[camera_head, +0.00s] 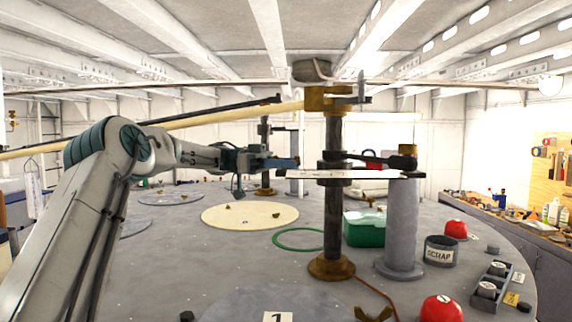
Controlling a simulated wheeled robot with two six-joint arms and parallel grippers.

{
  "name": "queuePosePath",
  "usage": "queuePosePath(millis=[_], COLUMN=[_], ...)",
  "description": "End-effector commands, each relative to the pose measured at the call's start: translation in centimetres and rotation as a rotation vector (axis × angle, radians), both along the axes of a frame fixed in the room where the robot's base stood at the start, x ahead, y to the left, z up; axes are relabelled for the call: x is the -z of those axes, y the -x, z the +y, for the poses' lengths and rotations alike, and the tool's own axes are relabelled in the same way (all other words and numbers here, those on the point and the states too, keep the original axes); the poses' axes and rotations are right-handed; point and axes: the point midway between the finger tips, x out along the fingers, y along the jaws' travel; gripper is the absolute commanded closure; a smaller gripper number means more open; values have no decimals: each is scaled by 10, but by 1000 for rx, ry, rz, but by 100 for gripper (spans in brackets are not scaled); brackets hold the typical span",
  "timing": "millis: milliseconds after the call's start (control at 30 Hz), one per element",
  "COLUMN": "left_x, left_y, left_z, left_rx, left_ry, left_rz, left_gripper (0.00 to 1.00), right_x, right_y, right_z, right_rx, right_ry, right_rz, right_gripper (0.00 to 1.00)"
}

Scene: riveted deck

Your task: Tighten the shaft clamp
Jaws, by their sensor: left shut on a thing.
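A dark upright shaft (333,220) stands on a round brass foot (331,267) on the deck table. A brass clamp block (325,98) with a small upright lever (361,86) sits near its top. Lower down, a dark collar (334,166) with a black arm (372,160) reaches right to a grey post (403,225). A thin flat plate (310,174) lies level at the collar's height. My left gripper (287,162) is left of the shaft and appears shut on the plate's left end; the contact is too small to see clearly. My right gripper is out of view.
A long beige pole (220,115) crosses behind my left arm. On the table are a cream disc (250,216), a green ring (299,239), a green box (364,229), a scrap can (439,251) and red domes (442,308). The left front is fairly clear.

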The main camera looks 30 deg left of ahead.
Motion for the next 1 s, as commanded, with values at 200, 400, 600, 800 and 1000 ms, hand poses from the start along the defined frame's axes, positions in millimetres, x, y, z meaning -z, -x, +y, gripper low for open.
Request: queuePosePath(millis=[200, 400, 600, 800, 1000], left_x=[-1, -2, -2, -2, -2], left_y=[0, 0, 1, 1, 0], left_z=[-1, 0, 0, 0, 0], left_rx=[77, 101, 102, 102, 101], left_ry=[0, 1, 2, 2, 2], left_rz=[-2, -3, -3, -3, -2], left_gripper=[96, 95, 95, 61, 58], right_x=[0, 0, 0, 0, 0], right_y=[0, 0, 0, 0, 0], right_z=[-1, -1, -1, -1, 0], right_rx=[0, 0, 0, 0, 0], right_ry=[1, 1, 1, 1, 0], right_rz=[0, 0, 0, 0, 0], right_gripper=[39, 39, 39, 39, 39])
